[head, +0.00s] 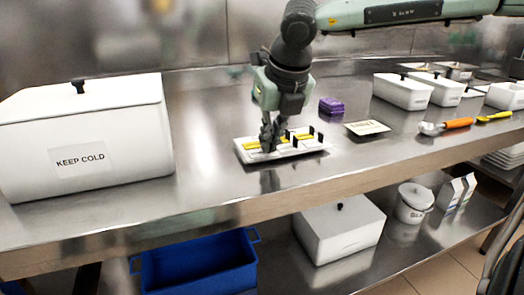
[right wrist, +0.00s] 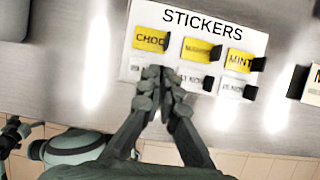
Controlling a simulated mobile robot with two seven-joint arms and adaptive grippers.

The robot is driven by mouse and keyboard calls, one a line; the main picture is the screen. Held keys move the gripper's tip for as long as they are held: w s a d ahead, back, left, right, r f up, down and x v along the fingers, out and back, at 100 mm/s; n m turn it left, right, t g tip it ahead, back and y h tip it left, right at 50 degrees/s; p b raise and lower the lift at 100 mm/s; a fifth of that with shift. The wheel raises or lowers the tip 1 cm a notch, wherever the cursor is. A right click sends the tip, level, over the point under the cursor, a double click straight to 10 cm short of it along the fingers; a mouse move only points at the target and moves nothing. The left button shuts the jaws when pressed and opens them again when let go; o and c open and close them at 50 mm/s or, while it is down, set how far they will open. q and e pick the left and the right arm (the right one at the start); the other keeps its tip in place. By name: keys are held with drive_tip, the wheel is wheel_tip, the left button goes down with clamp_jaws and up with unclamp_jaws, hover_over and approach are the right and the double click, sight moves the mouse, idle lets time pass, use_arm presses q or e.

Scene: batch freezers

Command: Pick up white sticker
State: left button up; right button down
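A white board headed STICKERS (right wrist: 203,24) lies on the steel counter; it also shows in the head view (head: 240,150). Its upper row holds yellow stickers: CHOC (right wrist: 150,40), a middle one (right wrist: 195,50) and MINT (right wrist: 238,60). Below are white stickers: a left one (right wrist: 137,67), a middle one (right wrist: 190,78) and a right one (right wrist: 231,88). Black tabs stand beside the stickers. My right gripper (right wrist: 159,80) points down at the board, its fingertips close together beside the left white sticker and hiding its tab. I cannot tell whether they hold it. My left gripper is out of view.
A white KEEP COLD box (head: 120,135) stands at the left. A purple block (head: 331,105) and a small sign (head: 367,128) are near the board. White tubs (head: 403,91) and an orange-handled scoop (head: 446,126) lie right. A blue crate (head: 200,268) is below.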

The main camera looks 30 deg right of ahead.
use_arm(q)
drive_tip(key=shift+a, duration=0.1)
use_arm(e)
drive_tip(key=shift+r, duration=0.45)
drive_tip(key=r, duration=0.2)
drive_tip(key=a+r, duration=0.1)
drive_tip(key=shift+s+r+b, duration=0.1)
drive_tip(key=shift+r+b, duration=0.25)
drive_tip(key=shift+r, duration=0.05)
use_arm(q)
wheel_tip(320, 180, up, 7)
drive_tip(key=p, duration=0.1)
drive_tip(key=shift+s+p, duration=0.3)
drive_tip(key=shift+p, duration=0.1)
use_arm(e)
drive_tip(key=s+a+r, duration=0.3)
drive_tip(key=a+r, duration=0.7)
drive_tip(key=r, duration=0.2)
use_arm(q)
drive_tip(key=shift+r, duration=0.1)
use_arm(e)
drive_tip(key=shift+s+r, duration=0.1)
drive_tip(key=shift+r, duration=0.05)
